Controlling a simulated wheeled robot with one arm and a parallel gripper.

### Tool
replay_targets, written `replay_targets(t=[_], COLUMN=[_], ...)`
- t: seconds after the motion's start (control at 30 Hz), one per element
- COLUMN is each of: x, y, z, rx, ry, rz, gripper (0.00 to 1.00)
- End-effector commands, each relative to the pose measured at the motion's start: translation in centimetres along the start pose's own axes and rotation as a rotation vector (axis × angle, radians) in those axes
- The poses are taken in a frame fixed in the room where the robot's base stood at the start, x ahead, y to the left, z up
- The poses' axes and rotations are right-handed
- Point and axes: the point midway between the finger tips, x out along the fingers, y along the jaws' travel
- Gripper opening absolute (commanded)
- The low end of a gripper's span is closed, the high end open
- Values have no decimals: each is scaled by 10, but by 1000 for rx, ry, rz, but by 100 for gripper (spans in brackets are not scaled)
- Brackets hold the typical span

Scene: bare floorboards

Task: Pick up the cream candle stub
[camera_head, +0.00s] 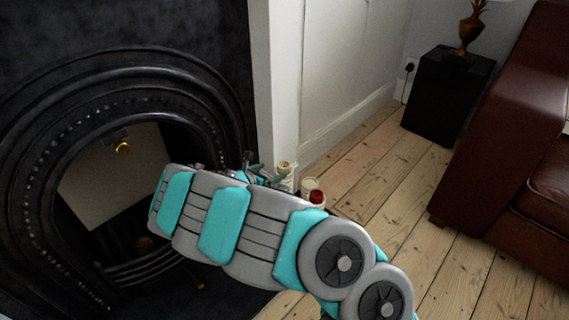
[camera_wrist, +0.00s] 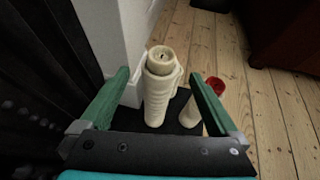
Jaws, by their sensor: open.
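In the wrist view a thick cream candle (camera_wrist: 158,95) with a dark wick and drips down its side stands upright between my fingers. A shorter, smaller cream candle (camera_wrist: 190,112) stands to its right, partly behind the right finger. I cannot tell for sure which is the stub. My gripper (camera_wrist: 160,73) has two green fingers, spread apart, one on each side of the thick candle, with gaps showing. In the head view my gripper (camera_head: 267,172) is at the candles, and my arm hides their lower parts. The thick candle's top (camera_head: 284,166) shows there.
A red-topped candle (camera_wrist: 215,86) stands right of the cream ones. A dark base (camera_wrist: 176,106) lies under the candles. A white wall corner (camera_wrist: 110,40) is close on the left, beside the black fireplace (camera_head: 120,80). Floorboards (camera_head: 375,185) are clear toward the brown sofa (camera_head: 510,120).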

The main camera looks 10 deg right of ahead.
Motion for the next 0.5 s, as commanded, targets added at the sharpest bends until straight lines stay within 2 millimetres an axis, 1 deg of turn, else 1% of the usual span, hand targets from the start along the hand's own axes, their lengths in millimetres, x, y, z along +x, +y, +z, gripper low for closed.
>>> replay_targets(t=[0.1,0.43,0.5], x=[6,32,40], y=[2,1,-1], z=[-4,-2,-1], rx=[-12,-7,-7], ry=[3,3,3], rz=[6,4,3], gripper=[96,96,96])
